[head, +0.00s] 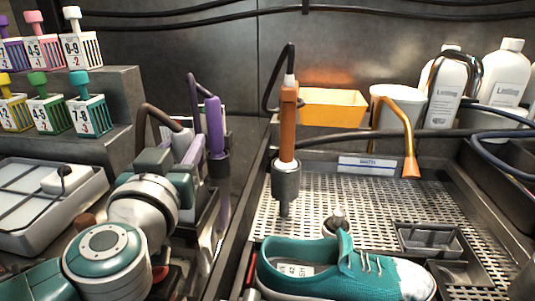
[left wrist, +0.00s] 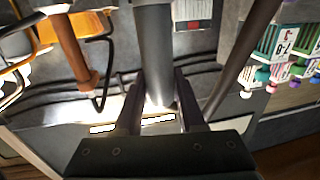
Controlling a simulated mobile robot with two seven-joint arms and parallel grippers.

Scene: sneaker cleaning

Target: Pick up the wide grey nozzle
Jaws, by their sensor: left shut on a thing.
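The wide grey nozzle (left wrist: 154,45) is a thick grey tube. In the left wrist view it stands between the two dark fingers of my left gripper (left wrist: 158,108), which is shut on it. In the head view my left gripper (head: 187,150) is at the left of the wash tray, beside the purple nozzle (head: 215,125). My own wrist and the crowded holders hide much of the grey nozzle there. My right gripper is not in view.
An orange-brown nozzle (head: 288,125) hangs above the perforated tray (head: 350,195), right of my left gripper. A teal sneaker (head: 330,270) lies at the tray's front. Hoses run along the back wall.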

